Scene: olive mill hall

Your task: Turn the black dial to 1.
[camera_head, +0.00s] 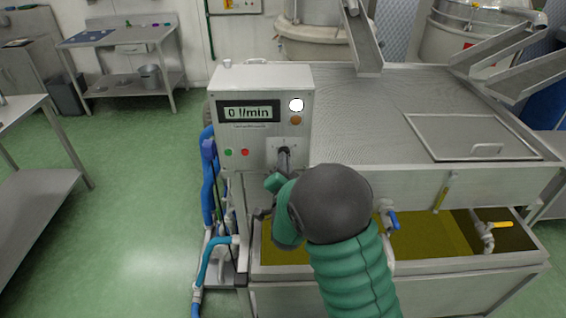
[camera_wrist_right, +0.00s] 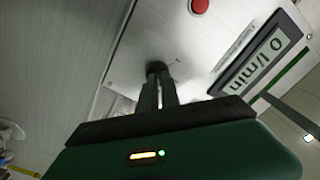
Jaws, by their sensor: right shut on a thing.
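The black dial (camera_head: 284,150) sits on the front of the steel control box (camera_head: 262,85), low on its right side. Its display (camera_head: 249,111) reads 0 l/min. My right gripper (camera_head: 283,160) comes from below, with its fingers at the dial. In the right wrist view the dial (camera_wrist_right: 156,68) shows as a dark round end between the tips of my right gripper (camera_wrist_right: 157,80), which is shut on it. The fingers hide most of the dial, and I cannot read its pointer or scale marks. My left gripper is not in view.
A green button (camera_head: 228,152) and a red button (camera_head: 245,153) are left of the dial. A white lamp (camera_head: 296,105) is above it. Below are a tank with yellow-green liquid (camera_head: 430,232) and a blue-handled valve (camera_head: 392,219). Green floor (camera_head: 140,200) is free at left.

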